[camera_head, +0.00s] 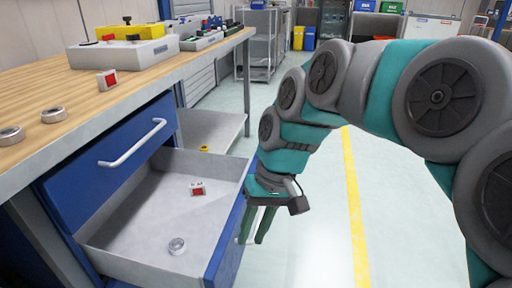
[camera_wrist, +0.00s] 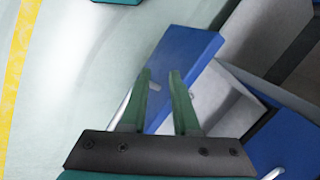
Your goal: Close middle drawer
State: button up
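The open drawer (camera_head: 215,169) is pulled out below a closed blue drawer (camera_head: 112,160) with a white handle. It has a blue front and a grey interior. Inside lie a small red and white block (camera_head: 198,188) and a metal ring (camera_head: 177,246). My gripper (camera_head: 254,241) points down just outside the drawer's front, near its far corner. In the wrist view, the two green fingers (camera_wrist: 160,74) are apart with nothing held between them. The blue drawer front (camera_wrist: 187,60) lies beyond them, with part of a pale handle showing. I cannot tell whether the fingers touch the front.
The wooden workbench (camera_head: 50,85) above holds metal rings, a red and white block (camera_head: 107,79) and a grey box with yellow parts (camera_head: 122,50). A lower shelf (camera_head: 215,130) is beyond the drawer. The floor with a yellow line (camera_head: 353,190) is clear at right.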

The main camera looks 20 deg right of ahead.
jog(key=shift+m+t+y, duration=0.5)
jog(key=shift+y, duration=0.4)
jog(key=w+r, duration=0.1)
jog(key=w, duration=0.1)
jog(key=w+d+r, duration=0.1)
jog(key=w, duration=0.2)
jog(key=w+d+r, duration=0.1)
jog(key=w, duration=0.2)
jog(key=shift+d+r, duration=0.15)
jog(key=shift+r, duration=0.1)
jog(key=c, duration=0.3)
jog(key=shift+m+t+y, duration=0.7)
jog(key=shift+y, duration=0.1)
jog(key=w+d, duration=0.2)
jog(key=w+d+r, duration=0.1)
jog(key=w, duration=0.1)
jog(key=w+d+r, duration=0.1)
jog(key=w+d, duration=0.1)
jog(key=shift+w+d, duration=0.25)
jog(key=shift+d, duration=0.05)
grip_shut()
jog(key=w+d+m+t+y, duration=0.1)
jog(key=w+d+m+t, duration=0.15)
jog(key=d, duration=0.55)
jog(key=w+d+m+t, duration=0.1)
jog(key=w+d, duration=0.3)
jog(key=d, duration=0.3)
jog(key=a+r+p+x, duration=0.1)
jog(key=x, duration=1.2)
jog(key=shift+a, duration=0.35)
